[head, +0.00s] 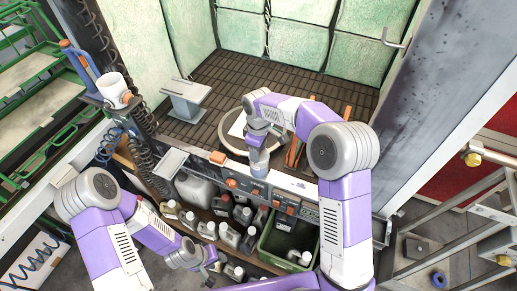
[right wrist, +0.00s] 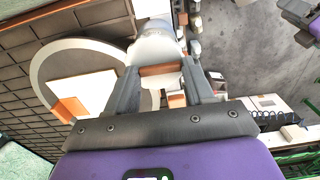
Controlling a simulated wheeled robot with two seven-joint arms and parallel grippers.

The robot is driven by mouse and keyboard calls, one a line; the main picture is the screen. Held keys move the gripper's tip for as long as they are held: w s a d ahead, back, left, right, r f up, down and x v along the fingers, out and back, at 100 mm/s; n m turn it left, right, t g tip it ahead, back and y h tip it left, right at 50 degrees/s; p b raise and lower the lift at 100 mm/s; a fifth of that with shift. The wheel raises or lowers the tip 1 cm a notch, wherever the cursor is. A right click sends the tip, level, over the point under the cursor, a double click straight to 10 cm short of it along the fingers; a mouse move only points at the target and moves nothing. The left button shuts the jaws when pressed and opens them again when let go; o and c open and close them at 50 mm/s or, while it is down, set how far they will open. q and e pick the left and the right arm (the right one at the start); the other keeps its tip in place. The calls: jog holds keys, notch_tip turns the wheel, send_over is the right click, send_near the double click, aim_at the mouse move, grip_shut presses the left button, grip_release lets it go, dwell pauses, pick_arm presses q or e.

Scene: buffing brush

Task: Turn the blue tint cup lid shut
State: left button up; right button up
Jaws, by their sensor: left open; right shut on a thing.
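The tint cup (head: 258,163) stands upright at the front edge of the bench and looks pale grey-blue in the head view. My right gripper (head: 257,139) is directly above it, shut on its top, where the lid is. In the right wrist view the cup (right wrist: 157,45) is a pale cylinder just beyond the fingers, and a brown strip (right wrist: 160,70) shows between them. My left gripper (head: 208,266) is open and empty, low at the front near the bottles.
A round ring-shaped plate (head: 226,137) with a white square lies behind the cup. A grey stand (head: 188,98) is at the back left. Several bottles (head: 228,235) and a green crate (head: 275,246) are below the bench. The brown slatted surface between the stand and back wall is clear.

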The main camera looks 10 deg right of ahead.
dwell(0.3)
jog(key=o, duration=1.1)
jog(key=shift+c, duration=0.2)
notch_tip(320, 180, up, 8)
jog(key=shift+f, duration=0.25)
